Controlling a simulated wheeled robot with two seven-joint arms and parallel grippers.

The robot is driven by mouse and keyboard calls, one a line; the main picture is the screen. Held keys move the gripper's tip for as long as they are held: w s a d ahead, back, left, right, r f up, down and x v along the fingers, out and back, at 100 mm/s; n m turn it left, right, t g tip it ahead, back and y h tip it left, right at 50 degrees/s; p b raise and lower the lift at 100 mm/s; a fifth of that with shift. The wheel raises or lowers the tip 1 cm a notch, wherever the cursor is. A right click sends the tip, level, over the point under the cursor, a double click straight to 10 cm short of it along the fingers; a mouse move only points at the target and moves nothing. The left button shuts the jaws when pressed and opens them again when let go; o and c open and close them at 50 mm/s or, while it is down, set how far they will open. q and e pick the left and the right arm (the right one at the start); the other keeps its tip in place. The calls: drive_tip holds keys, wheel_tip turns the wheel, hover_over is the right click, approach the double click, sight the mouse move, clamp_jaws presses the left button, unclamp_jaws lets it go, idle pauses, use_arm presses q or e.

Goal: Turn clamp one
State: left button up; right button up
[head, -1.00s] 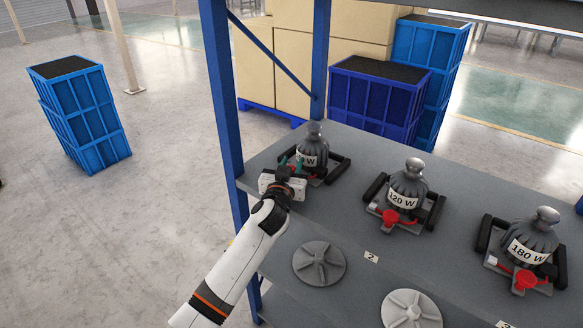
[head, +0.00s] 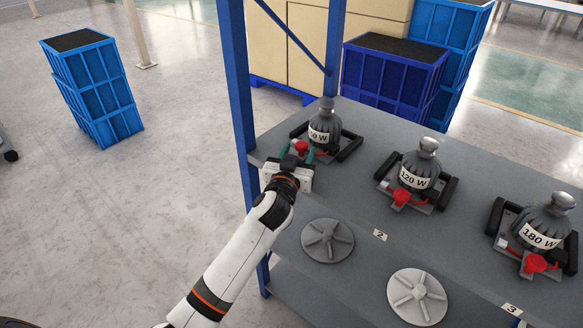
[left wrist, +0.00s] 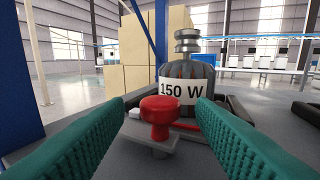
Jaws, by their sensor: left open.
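The clamp at the far left of the row has a red knob (head: 302,148) in front of a dark grey weight (head: 324,132). In the left wrist view the weight (left wrist: 188,70) reads 150 W, and the red knob (left wrist: 159,113) stands upright on a small plate. My left gripper (head: 298,155) is open in front of this clamp. Its two green fingers (left wrist: 168,110) point toward the knob, one on each side of the view, with the knob centred a little left between them. I see no contact. No number label shows for this clamp. My right gripper is not in view.
Two more clamps with red knobs hold the 120 W weight (head: 419,172) and 180 W weight (head: 543,228) to the right. Two grey discs lie lower (head: 328,240). A blue shelf post (head: 237,90) stands left of my gripper. Blue crates stand behind.

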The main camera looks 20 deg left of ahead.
use_arm(q)
drive_tip(key=s, duration=0.6)
drive_tip(key=shift+s+d, duration=0.2)
drive_tip(key=shift+s, duration=0.2)
